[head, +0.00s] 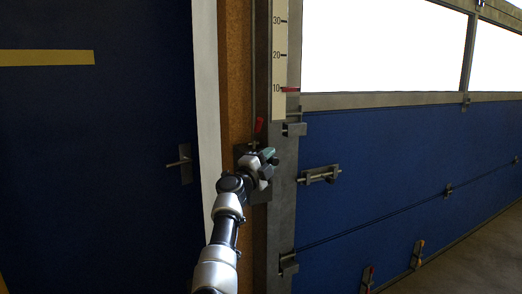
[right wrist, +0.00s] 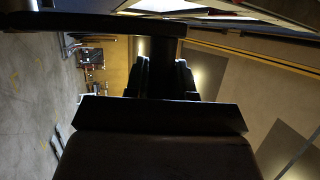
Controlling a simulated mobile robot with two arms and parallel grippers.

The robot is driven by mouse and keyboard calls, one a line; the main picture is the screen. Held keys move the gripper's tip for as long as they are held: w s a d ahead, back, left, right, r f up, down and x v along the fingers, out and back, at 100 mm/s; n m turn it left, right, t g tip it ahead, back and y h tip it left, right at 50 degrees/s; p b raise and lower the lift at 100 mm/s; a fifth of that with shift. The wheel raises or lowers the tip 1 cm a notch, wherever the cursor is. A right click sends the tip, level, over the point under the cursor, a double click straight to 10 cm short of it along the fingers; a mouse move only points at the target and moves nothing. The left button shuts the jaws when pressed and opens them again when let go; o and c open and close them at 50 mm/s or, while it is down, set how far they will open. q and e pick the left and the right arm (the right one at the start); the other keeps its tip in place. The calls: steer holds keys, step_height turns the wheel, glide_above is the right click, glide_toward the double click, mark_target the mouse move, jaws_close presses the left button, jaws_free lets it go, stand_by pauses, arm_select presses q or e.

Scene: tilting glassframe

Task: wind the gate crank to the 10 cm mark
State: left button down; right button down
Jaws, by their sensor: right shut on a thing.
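The blue gate (head: 390,150) with bright windows stands on the right. Beside it a pale scale (head: 280,60) shows marks 10, 20 and 30. A red pointer (head: 290,90) sits at about the 10 mark. My right gripper (head: 266,160) is at the crank mount (head: 244,150) on the post, shut on the crank handle, which it mostly hides. A red lever (head: 259,125) stands upright just above. In the right wrist view, dark parts of my gripper (right wrist: 160,85) fill the middle and a dark bar (right wrist: 90,22) crosses the upper left. My left gripper is not in view.
A dark blue door (head: 90,150) with a handle (head: 180,162) is on the left. Latch brackets (head: 318,175) stick out from the gate. Small red-tipped latches (head: 418,252) sit low on it. Bare floor (head: 480,262) shows at lower right.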

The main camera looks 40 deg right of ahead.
steer(key=shift+s+d+r+p, duration=0.2)
steer(key=shift+d+r+p, duration=0.15)
steer(key=shift+d+p, duration=0.35)
steer(key=shift+d, duration=0.15)
steer(key=c, duration=1.4)
jaws_free()
steer(key=o, duration=0.5)
steer(key=shift+d+f, duration=0.1)
steer(key=shift+f, duration=0.15)
steer(key=shift+c, duration=0.2)
steer(key=b+v, duration=0.2)
steer(key=v, duration=0.8)
steer(key=shift+a+b, duration=0.35)
steer(key=shift+a, duration=0.05)
